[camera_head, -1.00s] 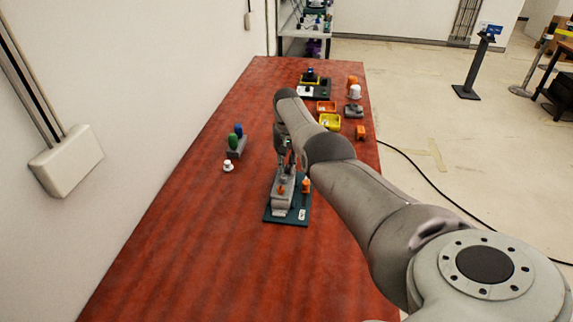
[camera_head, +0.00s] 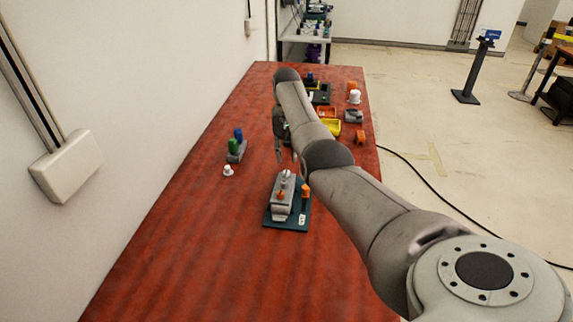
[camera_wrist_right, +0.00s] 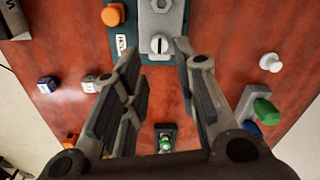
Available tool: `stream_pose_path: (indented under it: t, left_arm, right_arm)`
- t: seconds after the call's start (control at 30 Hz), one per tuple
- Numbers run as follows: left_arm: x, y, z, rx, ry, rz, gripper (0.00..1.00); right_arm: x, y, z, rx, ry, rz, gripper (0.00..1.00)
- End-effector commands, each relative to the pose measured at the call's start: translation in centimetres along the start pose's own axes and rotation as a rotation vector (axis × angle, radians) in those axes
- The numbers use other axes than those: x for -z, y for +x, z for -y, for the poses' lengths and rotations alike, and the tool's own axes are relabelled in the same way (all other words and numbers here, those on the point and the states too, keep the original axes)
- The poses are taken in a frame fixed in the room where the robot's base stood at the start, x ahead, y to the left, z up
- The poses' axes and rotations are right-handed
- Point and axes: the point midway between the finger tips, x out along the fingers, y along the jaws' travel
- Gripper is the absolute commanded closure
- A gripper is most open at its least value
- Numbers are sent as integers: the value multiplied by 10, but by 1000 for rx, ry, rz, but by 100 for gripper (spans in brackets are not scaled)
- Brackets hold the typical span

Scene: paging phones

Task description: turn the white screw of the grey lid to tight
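The grey lid (camera_head: 283,203) lies on a dark teal base plate (camera_head: 270,221) on the red table. In the right wrist view the lid (camera_wrist_right: 175,17) is at the top centre. A pale white screw (camera_wrist_right: 159,43) with a dark slot sits at the lid's near end, the slot running up and down the picture. My right gripper (camera_head: 287,158) is just beyond and above the lid in the head view, apart from it. Its two fingers (camera_wrist_right: 157,48) are spread with nothing between them, and the screw shows in the gap. My left gripper is not in view.
An orange knob (camera_wrist_right: 113,14) stands beside the lid on the plate. A small white peg (camera_head: 228,171) and a grey holder (camera_head: 236,155) with green and blue pieces stand to the left. Yellow and orange trays lie farther back. The near table is clear.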

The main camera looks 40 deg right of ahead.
Motion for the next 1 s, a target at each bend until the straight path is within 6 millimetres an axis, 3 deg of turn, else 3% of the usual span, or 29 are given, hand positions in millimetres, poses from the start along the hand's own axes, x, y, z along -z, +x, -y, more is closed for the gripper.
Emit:
stream_pose_path:
  t: [0.1, 0.3, 1.0]
  left_arm:
    - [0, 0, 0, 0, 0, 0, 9]
    - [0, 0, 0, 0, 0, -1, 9]
    - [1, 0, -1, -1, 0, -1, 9]
  right_arm:
    - [0, -24, 0, -1, 0, -2, 72]
    - [0, -46, 0, -1, 0, 1, 72]
    - [0, -50, 0, -2, 1, 2, 72]
